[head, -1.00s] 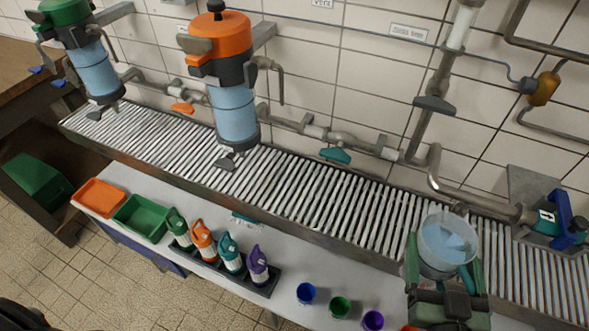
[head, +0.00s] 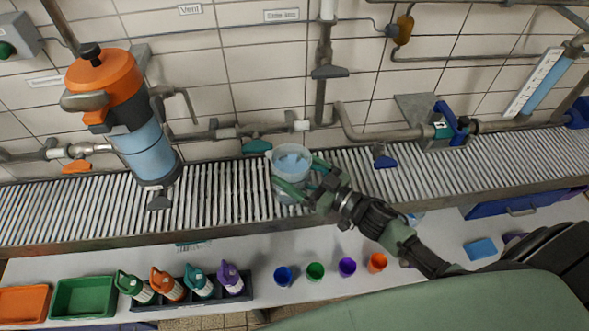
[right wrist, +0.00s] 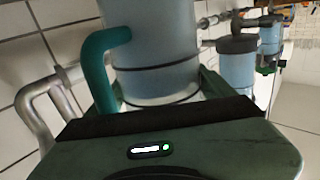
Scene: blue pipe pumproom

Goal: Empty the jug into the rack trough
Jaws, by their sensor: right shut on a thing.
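The clear jug (head: 291,153) has bluish liquid in it and a teal handle, which shows in the right wrist view (right wrist: 98,75). My right gripper (head: 303,181) is shut on the jug, its fingers around the lower body. The jug looks about upright in the head view, over the slats of the rack trough (head: 230,205). I cannot tell how high above the slats it is. The trough is a long slatted metal channel along the tiled wall. My left gripper is not in view.
Pipes and valve handles run along the wall just behind the jug. An orange-topped filter (head: 110,85) stands left over the trough. A blue-handled valve (head: 448,122) is to the right. In front, the bench (head: 350,215) holds bottles, small coloured cups and trays.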

